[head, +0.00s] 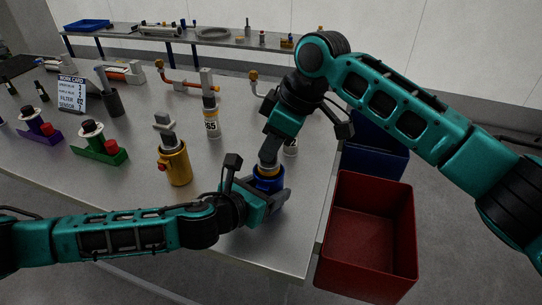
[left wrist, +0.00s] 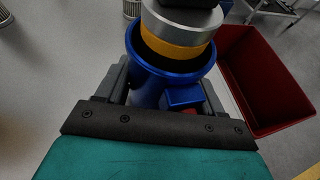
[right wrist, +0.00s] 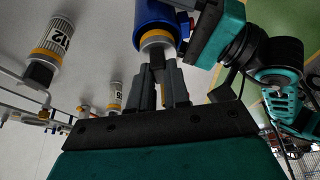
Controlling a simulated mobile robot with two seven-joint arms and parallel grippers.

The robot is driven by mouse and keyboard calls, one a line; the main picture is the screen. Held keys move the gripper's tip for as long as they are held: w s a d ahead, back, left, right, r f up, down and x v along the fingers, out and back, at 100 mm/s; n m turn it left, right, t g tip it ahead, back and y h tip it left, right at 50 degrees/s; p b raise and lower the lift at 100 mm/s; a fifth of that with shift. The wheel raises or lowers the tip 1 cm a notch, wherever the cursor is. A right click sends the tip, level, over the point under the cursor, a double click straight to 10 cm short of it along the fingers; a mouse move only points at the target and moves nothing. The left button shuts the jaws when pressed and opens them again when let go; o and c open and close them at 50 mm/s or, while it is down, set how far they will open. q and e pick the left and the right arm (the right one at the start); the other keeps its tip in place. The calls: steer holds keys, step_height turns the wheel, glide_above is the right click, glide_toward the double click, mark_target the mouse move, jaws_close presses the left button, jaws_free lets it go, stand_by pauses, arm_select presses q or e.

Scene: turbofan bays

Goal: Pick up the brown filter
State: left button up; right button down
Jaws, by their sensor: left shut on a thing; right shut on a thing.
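A blue housing (head: 268,184) stands near the table's front right edge. A silver cylinder with an orange band (left wrist: 180,40) sits in its open top; I cannot tell whether this is the brown filter. My left gripper (left wrist: 165,92) is shut around the blue housing from the near side. My right gripper (right wrist: 160,82) is above, shut on the grey tab (right wrist: 156,62) of the banded cylinder. A white canister with an amber band, marked 65 (head: 211,118), stands farther back. Another white banded canister (right wrist: 52,48) shows in the right wrist view.
A gold housing with a grey top (head: 176,162) stands left of the blue one. A red bin (head: 370,230) and a blue bin (head: 375,145) sit beyond the table's right edge. Purple (head: 43,135) and green (head: 103,150) brackets and a work card (head: 72,93) are at left.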

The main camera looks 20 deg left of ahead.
step_height(320, 180, up, 17)
steer(key=shift+f, duration=0.15)
arm_select(q)
steer(key=o, duration=1.3)
